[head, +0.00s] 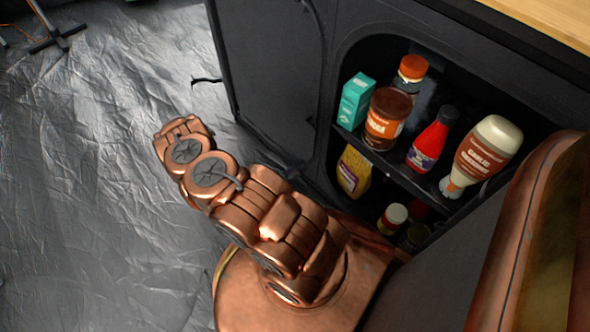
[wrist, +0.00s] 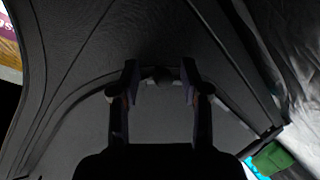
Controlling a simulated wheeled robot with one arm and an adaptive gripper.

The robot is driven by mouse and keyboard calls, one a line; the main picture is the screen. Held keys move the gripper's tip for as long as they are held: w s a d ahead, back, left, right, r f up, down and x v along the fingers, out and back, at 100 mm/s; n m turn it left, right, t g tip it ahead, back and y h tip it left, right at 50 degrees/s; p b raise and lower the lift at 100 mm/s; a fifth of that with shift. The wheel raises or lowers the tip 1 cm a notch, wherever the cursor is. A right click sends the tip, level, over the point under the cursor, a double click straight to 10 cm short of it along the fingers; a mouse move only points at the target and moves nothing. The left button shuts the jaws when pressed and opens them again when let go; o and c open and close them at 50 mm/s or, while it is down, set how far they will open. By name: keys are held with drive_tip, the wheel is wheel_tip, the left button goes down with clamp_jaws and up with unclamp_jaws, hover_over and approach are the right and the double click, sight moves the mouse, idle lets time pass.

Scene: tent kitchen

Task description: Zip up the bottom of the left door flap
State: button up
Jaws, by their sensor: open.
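The head view does not clearly show the fingers.
The open right compartment has a shelf (head: 405,172) with a teal box (head: 355,101), a brown jar (head: 387,118), a red bottle (head: 432,142) and a garlic sauce bottle (head: 483,155). A wooden top (head: 555,18) lies above.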

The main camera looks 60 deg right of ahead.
sight(302, 150)
drive_tip(key=shift+r, duration=5)
